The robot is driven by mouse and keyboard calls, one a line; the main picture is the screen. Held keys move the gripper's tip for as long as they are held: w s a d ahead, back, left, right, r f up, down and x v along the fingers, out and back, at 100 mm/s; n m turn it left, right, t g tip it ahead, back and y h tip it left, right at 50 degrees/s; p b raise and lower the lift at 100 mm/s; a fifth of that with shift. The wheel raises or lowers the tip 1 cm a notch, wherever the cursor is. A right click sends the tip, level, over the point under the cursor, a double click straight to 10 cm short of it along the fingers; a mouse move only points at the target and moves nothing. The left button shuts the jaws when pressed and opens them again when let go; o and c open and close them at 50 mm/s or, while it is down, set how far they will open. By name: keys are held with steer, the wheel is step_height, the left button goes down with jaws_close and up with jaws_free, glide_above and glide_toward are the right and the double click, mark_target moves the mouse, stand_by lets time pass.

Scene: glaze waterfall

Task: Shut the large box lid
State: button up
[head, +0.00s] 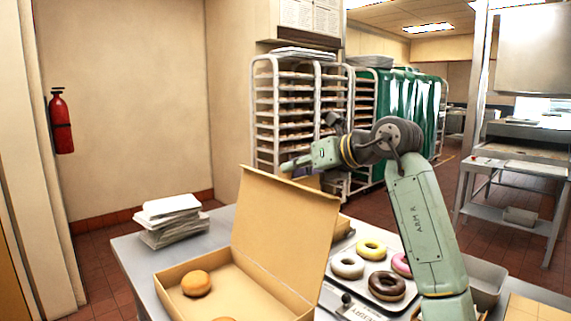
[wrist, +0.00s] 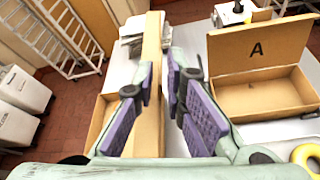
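The large box (head: 172,273) stands on the table with its lid (head: 285,225) raised, leaning slightly back from upright. A plain bun (head: 196,283) lies inside, and part of another shows at the bottom edge. My gripper (head: 290,165) is at the lid's upper edge, partly hidden behind it in the head view. In the wrist view my gripper (wrist: 162,80) has its purple-padded fingers apart. The lid (wrist: 152,38) shows there as a narrow tan strip running between and beyond the fingers. I cannot tell whether they touch it.
A tray (head: 368,285) of several doughnuts sits right of the large box. A smaller open box marked A (wrist: 265,97) stands to the right in the wrist view. Stacked papers (head: 170,220) lie at the table's left. Rolling racks (head: 300,115) stand behind.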

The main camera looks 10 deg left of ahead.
steer(key=shift+p+x, duration=0.35)
steer(key=shift+x, duration=1.3)
jaws_close()
